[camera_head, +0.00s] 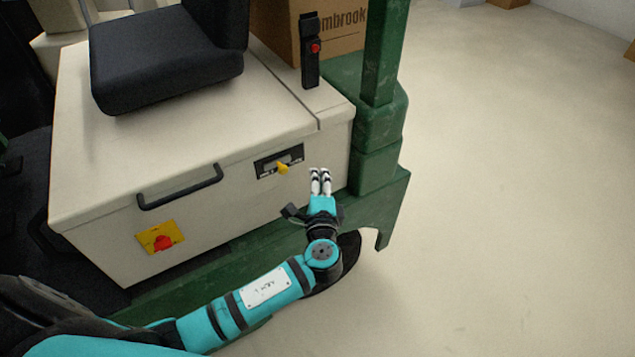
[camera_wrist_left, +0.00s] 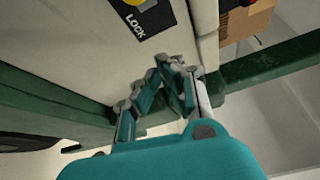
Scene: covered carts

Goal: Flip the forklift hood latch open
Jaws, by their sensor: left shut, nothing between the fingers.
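The forklift hood (camera_head: 190,130) is a cream box with a black handle (camera_head: 180,188) on its front face. The hood latch is a yellow knob (camera_head: 282,168) on a black plate near the right end of that face. In the left wrist view the latch plate (camera_wrist_left: 142,14) shows at the top, with the word LOCK and part of the yellow knob. My left gripper (camera_head: 320,172) is shut and empty, just right of and slightly below the latch, apart from it. In the left wrist view its fingertips (camera_wrist_left: 174,66) sit below the plate. My right gripper is in neither view.
A black seat (camera_head: 165,60) stands on the hood. A black post with a red button (camera_head: 311,55) and a cardboard box (camera_head: 345,30) are behind. A green forklift pillar (camera_head: 380,130) rises right of the hood. A red knob on a yellow plate (camera_head: 160,238) is lower left. The floor at right is clear.

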